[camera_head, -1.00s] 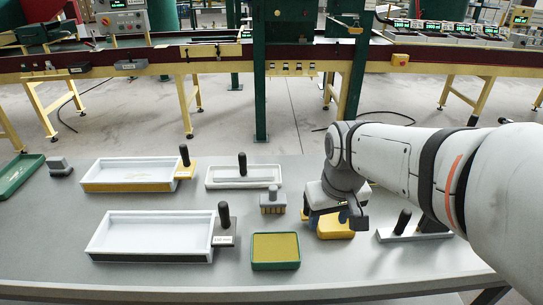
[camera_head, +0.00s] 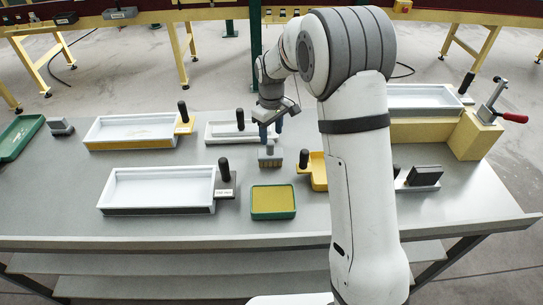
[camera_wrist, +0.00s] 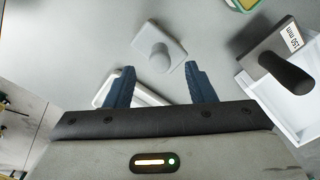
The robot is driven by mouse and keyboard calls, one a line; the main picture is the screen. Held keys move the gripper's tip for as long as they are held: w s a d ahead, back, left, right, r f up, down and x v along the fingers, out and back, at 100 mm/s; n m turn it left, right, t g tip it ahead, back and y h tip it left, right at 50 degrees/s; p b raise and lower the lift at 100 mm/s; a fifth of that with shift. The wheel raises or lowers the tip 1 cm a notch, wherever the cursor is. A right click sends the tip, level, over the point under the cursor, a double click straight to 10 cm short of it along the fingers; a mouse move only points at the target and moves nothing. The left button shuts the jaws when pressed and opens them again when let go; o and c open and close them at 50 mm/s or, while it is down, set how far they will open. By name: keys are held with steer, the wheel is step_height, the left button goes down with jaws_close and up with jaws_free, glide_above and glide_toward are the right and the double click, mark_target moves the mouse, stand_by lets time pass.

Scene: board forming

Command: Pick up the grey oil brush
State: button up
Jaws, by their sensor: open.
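The grey oil brush (camera_head: 270,157) stands on the table behind the green tray, with its tan bristles down. In the wrist view, the brush (camera_wrist: 160,57) shows from above as a grey block with a rounded grip, just beyond and between the fingertips. My gripper (camera_head: 269,130) is open and empty, just above and slightly behind the brush in the head view. Its two blue fingers also show in the wrist view (camera_wrist: 160,72), spread apart. The brush is not between the finger pads.
A green tray with a yellow pad (camera_head: 274,214) lies in front of the brush. A white mould (camera_head: 216,141) is behind left, a larger one (camera_head: 160,188) front left. A yellow scoop-like piece (camera_head: 318,178) is to the right. A grey block (camera_head: 60,126) sits far left.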

mark_target(270, 142)
steer(key=f, duration=0.2)
steer(key=f+p, duration=0.1)
steer(key=f, duration=0.2)
steer(key=shift+w+a+f, duration=0.15)
steer(key=shift+w+f, duration=0.1)
steer(key=shift+f, duration=0.1)
jaws_close()
